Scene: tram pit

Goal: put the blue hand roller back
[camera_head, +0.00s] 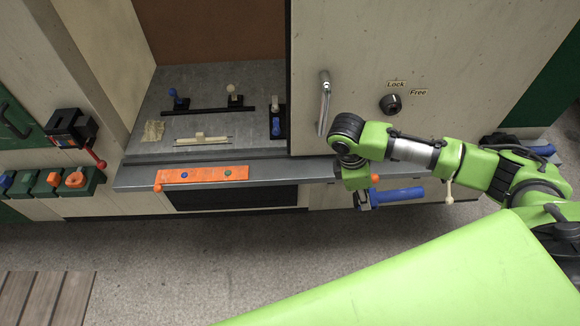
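My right arm comes in from the right, and its gripper (362,201) points down in front of the cabinet's ledge. A blue hand roller (398,195) lies level at the gripper's black fingers, extending to the right from them. The fingers appear shut on its left end, though the fingertips are small and partly hidden by the wrist. The roller is above the floor, in front of the cabinet's lower front. My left gripper is not in view.
The open bay's grey shelf (215,118) holds small knobbed fixtures and a pale block (153,131). An orange plate (202,175) lies on the ledge (290,170). A door handle (323,102) and Lock/Free knob (390,104) are above the gripper. Switches (48,183) stand left. The floor below is clear.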

